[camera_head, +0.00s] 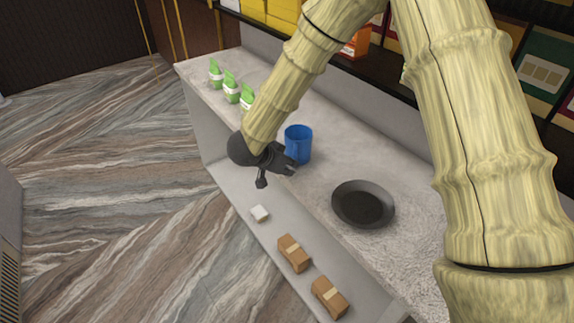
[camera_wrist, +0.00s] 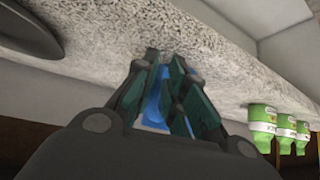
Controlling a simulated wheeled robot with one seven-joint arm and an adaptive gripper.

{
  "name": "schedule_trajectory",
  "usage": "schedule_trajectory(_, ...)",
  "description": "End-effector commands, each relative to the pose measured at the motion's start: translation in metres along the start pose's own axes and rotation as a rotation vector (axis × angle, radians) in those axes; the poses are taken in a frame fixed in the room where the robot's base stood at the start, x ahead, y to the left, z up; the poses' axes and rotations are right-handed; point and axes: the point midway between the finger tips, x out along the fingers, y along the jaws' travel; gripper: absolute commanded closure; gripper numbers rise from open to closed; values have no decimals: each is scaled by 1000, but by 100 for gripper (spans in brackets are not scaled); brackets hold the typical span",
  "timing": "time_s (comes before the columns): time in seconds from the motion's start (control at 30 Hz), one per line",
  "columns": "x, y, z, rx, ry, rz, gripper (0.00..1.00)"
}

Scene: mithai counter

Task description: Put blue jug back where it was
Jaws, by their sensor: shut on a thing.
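The blue jug (camera_head: 299,143) is upright at the counter (camera_head: 340,165), near its middle; I cannot tell whether its base touches the top. My gripper (camera_head: 287,163) reaches it from the front edge side and is shut on it. In the wrist view, blue parts of the jug (camera_wrist: 153,98) show between the fingers of my gripper (camera_wrist: 160,75). The fingers hide most of the jug there, and which part they grip is unclear.
A dark round pan (camera_head: 363,204) lies on the counter to the right of the jug. Several green-and-white packs (camera_head: 231,90) stand to its left. A lower shelf at the front holds a small white block (camera_head: 260,213) and brown boxes (camera_head: 294,253).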

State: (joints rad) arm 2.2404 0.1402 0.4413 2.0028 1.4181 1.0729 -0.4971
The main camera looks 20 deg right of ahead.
Motion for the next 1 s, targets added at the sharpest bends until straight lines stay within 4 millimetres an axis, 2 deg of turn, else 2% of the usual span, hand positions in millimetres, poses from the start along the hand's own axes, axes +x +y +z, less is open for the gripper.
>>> schedule_trajectory(0.07,1,0,1,-1,0,0,100)
schedule_trajectory(0.1,2,0,2,0,0,0,83)
schedule_trajectory(0.2,2,0,1,0,0,0,65)
schedule_trajectory(0.53,1,0,1,0,0,0,65)
schedule_trajectory(0.67,-6,0,0,0,0,0,65)
schedule_trajectory(1.0,-63,0,0,1,1,-2,65)
